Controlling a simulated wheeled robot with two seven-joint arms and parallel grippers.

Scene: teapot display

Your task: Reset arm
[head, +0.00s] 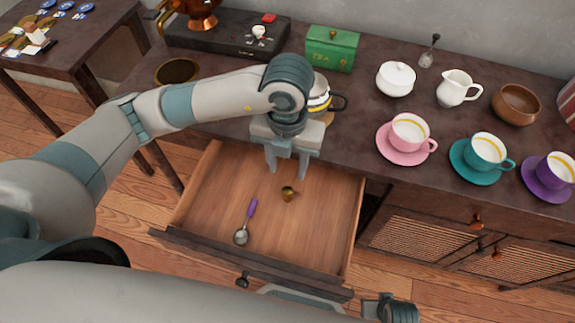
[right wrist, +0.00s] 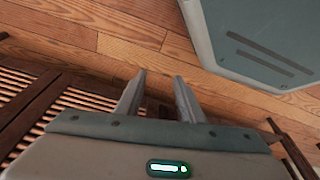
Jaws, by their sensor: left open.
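My left gripper (head: 287,174) points down over the back part of the open drawer (head: 335,225). Its two fingers are apart with nothing between them. In the drawer lie a spoon with a purple handle (head: 251,208) and a small brass-coloured cup-like piece (head: 288,193), just below the left fingertips. My left arm stretches across the head view from the left. In the right wrist view my right gripper (right wrist: 160,80) has its fingers apart and empty, above the wooden floor (right wrist: 100,45). In the head view the right gripper is not clearly seen.
On the counter stand a green tea tin (head: 332,48), a white lidded bowl (head: 396,79), a white jug (head: 457,88), a wooden bowl (head: 515,104), and pink (head: 409,133), teal (head: 485,152) and purple (head: 556,171) cups on saucers. A white-yellow vessel is partly hidden behind my left wrist.

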